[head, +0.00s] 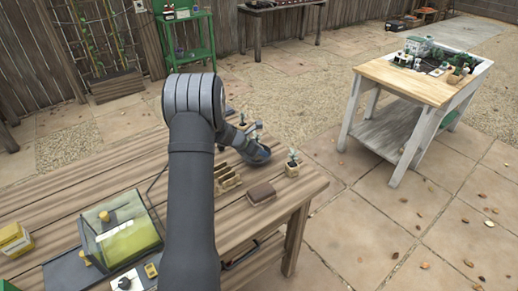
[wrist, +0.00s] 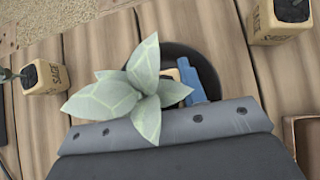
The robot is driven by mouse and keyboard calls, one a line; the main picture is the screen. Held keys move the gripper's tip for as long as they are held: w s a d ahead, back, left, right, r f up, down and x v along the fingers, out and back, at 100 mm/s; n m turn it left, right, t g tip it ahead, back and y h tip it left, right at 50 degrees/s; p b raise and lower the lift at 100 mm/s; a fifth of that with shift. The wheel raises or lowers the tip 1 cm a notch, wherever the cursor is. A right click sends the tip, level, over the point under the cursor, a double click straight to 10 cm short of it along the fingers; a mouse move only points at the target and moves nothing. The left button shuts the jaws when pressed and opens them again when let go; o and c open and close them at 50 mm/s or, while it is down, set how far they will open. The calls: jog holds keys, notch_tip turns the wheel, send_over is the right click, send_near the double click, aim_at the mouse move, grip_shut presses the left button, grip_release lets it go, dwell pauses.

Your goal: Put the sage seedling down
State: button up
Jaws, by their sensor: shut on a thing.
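The sage seedling (wrist: 135,92) shows broad pale green leaves close in front of my gripper (wrist: 165,125) in the wrist view. My gripper is shut on it; the leaves and the gripper hide its pot and the exact grip. Behind it is a dark round dish (wrist: 178,52) with a blue thing (wrist: 202,78) in it. I cannot tell whether the held pot touches anything below.
Small labelled pots stand at the left (wrist: 42,78) and right (wrist: 272,22) in the wrist view. In the head view a potted seedling (head: 292,169) stands near the table's right edge. A brown block (head: 261,194) and a slatted wooden rack (head: 228,180) lie near it.

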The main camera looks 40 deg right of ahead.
jog(key=o, duration=0.9)
jog(key=shift+o, duration=0.3)
jog(key=shift+o, duration=0.5)
jog(key=shift+r, duration=3.5)
jog(key=shift+f, duration=0.1)
